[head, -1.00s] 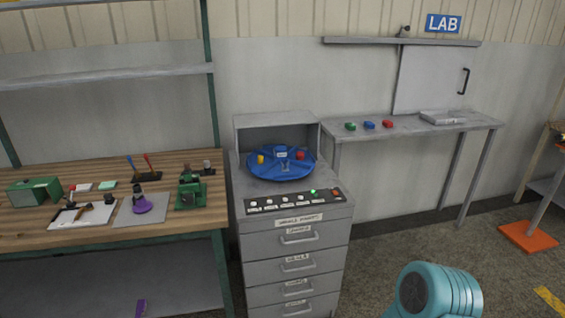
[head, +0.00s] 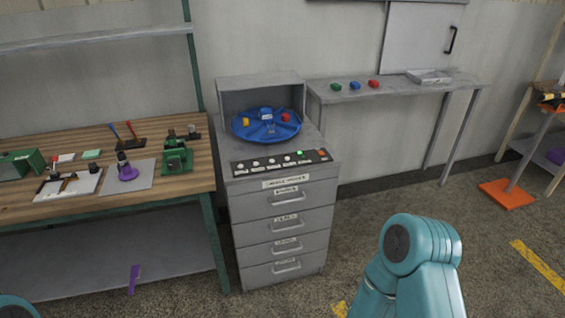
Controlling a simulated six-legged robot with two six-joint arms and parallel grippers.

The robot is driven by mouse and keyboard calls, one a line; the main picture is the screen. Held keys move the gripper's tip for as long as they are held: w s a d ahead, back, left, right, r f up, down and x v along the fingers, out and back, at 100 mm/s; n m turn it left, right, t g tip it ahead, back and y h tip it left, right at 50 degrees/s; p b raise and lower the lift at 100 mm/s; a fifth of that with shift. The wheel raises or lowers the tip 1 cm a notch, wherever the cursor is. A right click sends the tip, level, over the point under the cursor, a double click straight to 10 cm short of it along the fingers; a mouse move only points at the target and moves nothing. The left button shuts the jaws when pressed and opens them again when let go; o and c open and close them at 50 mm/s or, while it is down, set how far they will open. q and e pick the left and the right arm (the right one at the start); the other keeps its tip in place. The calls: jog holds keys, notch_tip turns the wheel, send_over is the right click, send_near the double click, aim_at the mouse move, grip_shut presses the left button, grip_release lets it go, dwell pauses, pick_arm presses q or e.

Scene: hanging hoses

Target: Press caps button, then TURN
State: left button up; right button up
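The button panel (head: 280,163) is a dark strip on the sloped front top edge of a grey drawer cabinet (head: 284,222). It carries several white buttons, one lit green button (head: 300,155) and an orange-red button (head: 322,153) at the right end. Labels under the buttons are too small to read, so I cannot tell which is caps or TURN. Above the panel a blue round turntable (head: 266,124) with compartments holds a yellow piece (head: 245,122), a red piece (head: 286,117) and a pale blue-white piece (head: 265,114). Teal arm parts show at the bottom; neither gripper is visible.
A wooden workbench (head: 60,203) with tools stands left of the cabinet. A grey shelf table (head: 410,86) at the back right holds green, blue and red blocks. An orange base plate (head: 507,194) stands at the right. Open floor lies in front of the cabinet.

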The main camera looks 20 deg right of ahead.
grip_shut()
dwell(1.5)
